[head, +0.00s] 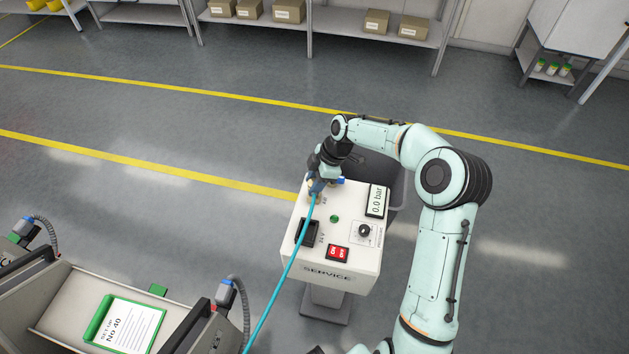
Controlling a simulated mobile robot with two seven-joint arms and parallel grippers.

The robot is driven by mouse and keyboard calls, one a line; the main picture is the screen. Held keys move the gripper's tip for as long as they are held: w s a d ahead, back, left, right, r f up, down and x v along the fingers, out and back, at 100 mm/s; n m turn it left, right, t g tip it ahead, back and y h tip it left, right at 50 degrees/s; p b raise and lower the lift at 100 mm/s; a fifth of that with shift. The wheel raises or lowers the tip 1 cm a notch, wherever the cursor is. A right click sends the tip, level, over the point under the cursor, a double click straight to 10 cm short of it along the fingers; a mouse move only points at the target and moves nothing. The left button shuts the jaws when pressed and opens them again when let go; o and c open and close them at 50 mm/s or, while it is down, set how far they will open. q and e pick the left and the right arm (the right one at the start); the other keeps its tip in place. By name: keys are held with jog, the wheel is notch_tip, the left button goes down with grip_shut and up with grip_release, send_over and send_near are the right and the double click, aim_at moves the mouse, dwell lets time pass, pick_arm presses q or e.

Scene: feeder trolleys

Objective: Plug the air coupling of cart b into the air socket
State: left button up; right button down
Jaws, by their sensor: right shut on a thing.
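My right gripper (316,186) is over the far left corner of the white service box and is shut on the air coupling at the end of a blue hose (284,278). The coupling itself is mostly hidden by the fingers. The hose runs down to the bottom edge of the view, beside the trolley (62,308) at lower left. The air socket is hidden or too small to tell apart under the gripper, so I cannot tell whether the coupling is in it. My left gripper is not in view.
The service box (347,277) stands on a grey pedestal. It has a display (376,201) reading 0.0 bar, a black knob (364,230), a red switch (337,253) and a black socket (306,233). Shelves with cartons (288,11) stand far back. The floor between is clear.

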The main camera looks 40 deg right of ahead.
jog(key=shift+f, duration=0.5)
jog(key=c, duration=0.6)
grip_release()
jog(key=v, duration=1.3)
jog(key=shift+s+d+r, duration=0.1)
jog(key=shift+r, duration=0.15)
jog(key=shift+f, duration=0.1)
